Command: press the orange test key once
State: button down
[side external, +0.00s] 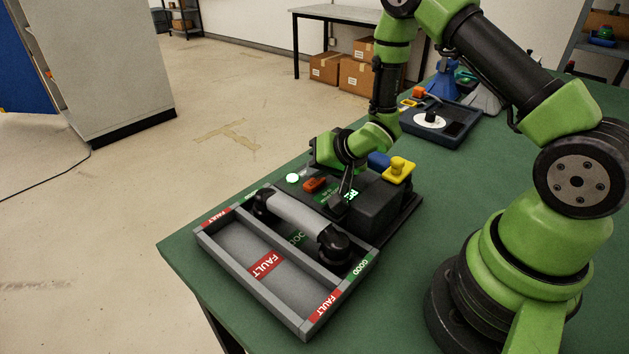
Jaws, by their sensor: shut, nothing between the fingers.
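The orange test key (315,184) sits on the dark test unit (410,208), just right of a lit green lamp (292,178). My gripper (340,202) is shut and empty. It points down over the unit, to the right of the orange key and beside the black block (372,205). I cannot tell whether its fingertips touch anything. A green lit display (352,193) shows partly behind the fingers. A grey handset (296,217) with black ends lies in the GOOD compartment of the grey tray (237,278), close in front of the unit.
The FAULT compartment of the tray is empty. A yellow part (398,166) and a blue part (379,160) stand at the unit's back right. A dark tray (450,133) with a white disc lies farther back. The green table (400,300) is clear at the front right.

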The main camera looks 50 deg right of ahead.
aim_at(318, 181)
jog(key=shift+s+f, duration=0.1)
jog(key=shift+f, duration=0.45)
dwell(0.4)
jog(key=shift+r, duration=0.95)
jog(key=shift+r, duration=2.5)
